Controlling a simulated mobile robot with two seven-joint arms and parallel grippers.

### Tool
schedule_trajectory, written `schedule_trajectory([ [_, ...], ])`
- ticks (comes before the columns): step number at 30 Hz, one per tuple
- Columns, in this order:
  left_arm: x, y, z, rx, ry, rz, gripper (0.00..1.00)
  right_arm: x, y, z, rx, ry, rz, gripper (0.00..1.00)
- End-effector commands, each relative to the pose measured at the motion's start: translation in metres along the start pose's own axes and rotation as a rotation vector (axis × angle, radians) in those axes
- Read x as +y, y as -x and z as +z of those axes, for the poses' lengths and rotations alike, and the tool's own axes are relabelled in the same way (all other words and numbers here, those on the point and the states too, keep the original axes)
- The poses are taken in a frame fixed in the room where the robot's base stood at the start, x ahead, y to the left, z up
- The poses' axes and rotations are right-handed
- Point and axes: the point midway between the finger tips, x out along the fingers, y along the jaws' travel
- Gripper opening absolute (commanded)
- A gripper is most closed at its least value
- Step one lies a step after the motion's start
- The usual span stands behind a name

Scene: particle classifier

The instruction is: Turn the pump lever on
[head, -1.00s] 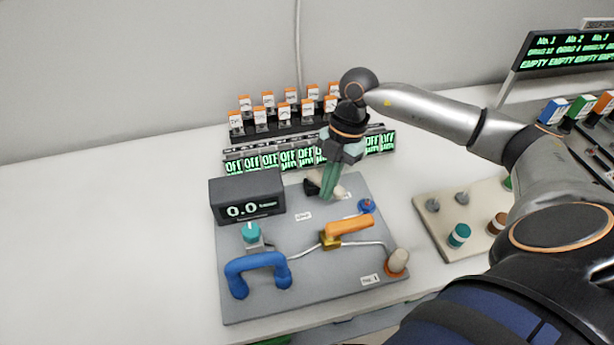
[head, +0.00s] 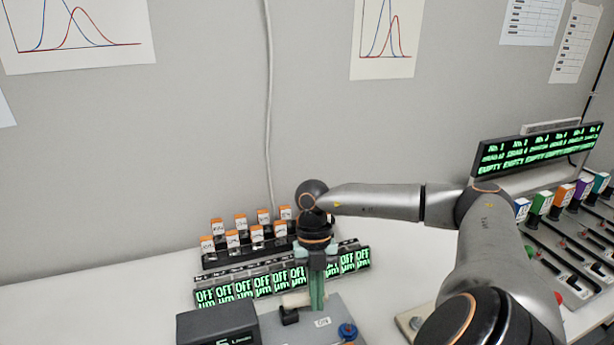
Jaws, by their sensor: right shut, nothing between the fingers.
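The pump lever (head: 296,300) shows as a cream handle with a dark part beneath it, on the grey panel (head: 308,334) at the bottom of the head view. A small label by it seems to read ON. My right gripper (head: 317,306) points down with green fingers, shut and empty, just right of the cream handle. I cannot tell whether they touch. The dark display box (head: 216,324) is cut off by the lower edge; a green digit like 5 shows on it. My left gripper is out of view.
A row of green OFF displays (head: 280,280) and a rack of orange-capped vials (head: 245,236) stand behind the panel. A blue knob (head: 347,331) is right of the lever. A status screen (head: 535,150) and colored blocks stand at right. The white table (head: 90,305) is clear at left.

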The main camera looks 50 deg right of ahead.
Motion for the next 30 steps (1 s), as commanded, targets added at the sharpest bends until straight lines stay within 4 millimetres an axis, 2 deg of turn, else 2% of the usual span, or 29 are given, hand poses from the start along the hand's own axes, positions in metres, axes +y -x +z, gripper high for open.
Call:
schedule_trajectory([
  [30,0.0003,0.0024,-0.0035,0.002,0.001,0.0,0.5,-0.0055,0.0073,0.0073,-0.007,-0.013,0.005,0.0],
])
